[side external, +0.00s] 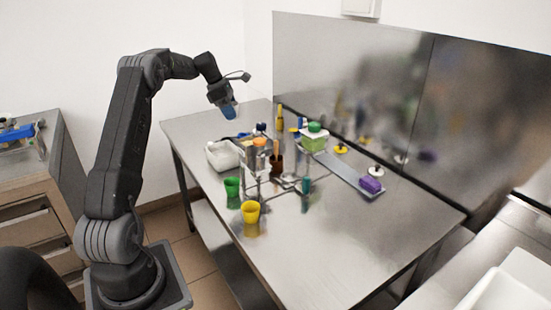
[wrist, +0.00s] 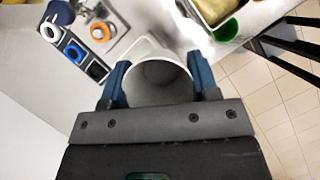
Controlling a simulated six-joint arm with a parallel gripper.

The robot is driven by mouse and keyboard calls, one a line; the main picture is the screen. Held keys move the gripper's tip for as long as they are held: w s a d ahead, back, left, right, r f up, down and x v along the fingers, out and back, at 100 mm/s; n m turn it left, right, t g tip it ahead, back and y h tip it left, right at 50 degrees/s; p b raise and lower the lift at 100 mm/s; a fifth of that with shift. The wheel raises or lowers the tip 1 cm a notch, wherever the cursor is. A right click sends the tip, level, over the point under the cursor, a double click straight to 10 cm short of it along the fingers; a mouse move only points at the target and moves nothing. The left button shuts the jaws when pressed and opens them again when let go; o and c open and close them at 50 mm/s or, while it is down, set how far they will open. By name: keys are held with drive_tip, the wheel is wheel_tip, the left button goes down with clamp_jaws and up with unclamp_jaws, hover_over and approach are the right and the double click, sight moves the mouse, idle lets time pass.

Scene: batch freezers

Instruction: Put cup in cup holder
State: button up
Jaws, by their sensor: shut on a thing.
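My gripper (side external: 228,109) is raised above the far left part of the steel table, pointing down. Its blue fingers also show in the wrist view, shut on a round cup (wrist: 160,80) with a pale grey inside. In the side view only a small blue shape shows at the gripper's end, so cup and fingers are hard to tell apart there. A metal stand (side external: 249,166), which looks like the cup holder, is on the table to the right of and below my gripper in the picture. A green cup (side external: 232,186) and a yellow cup (side external: 250,211) are at its front side.
A white container (side external: 223,154) stands left of the stand. Bottles and a green-lidded box (side external: 314,140) are behind it. The steel table (side external: 330,255) is clear at front right. A metal wall panel borders the back.

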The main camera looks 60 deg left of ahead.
drive_tip(key=shift+n+y, duration=0.3)
drive_tip(key=shift+n, duration=0.6)
drive_tip(key=a+f, duration=0.1)
drive_tip(key=f, duration=0.6)
drive_tip(key=s+a+f, duration=0.1)
drive_tip(key=f, duration=0.2)
drive_tip(key=shift+s+a+f, duration=0.1)
drive_tip(key=shift+a+f, duration=0.25)
drive_tip(key=w+d+f, duration=0.1)
drive_tip(key=w+f, duration=0.1)
drive_tip(key=w, duration=0.1)
drive_tip(key=w+d+f, duration=0.2)
drive_tip(key=w+f, duration=0.1)
drive_tip(key=w, duration=0.1)
drive_tip(key=w+d+f, duration=0.1)
drive_tip(key=w+f, duration=0.1)
drive_tip(key=w, duration=0.1)
drive_tip(key=shift+w+d+f, duration=0.15)
drive_tip(key=shift+w+d, duration=0.05)
drive_tip(key=shift+w, duration=0.15)
drive_tip(key=shift+f, duration=2)
drive_tip(key=o, duration=0.5)
drive_tip(key=shift+f, duration=0.15)
drive_tip(key=shift+c, duration=0.2)
drive_tip(key=o, duration=0.4)
drive_tip(key=shift+o, duration=0.2)
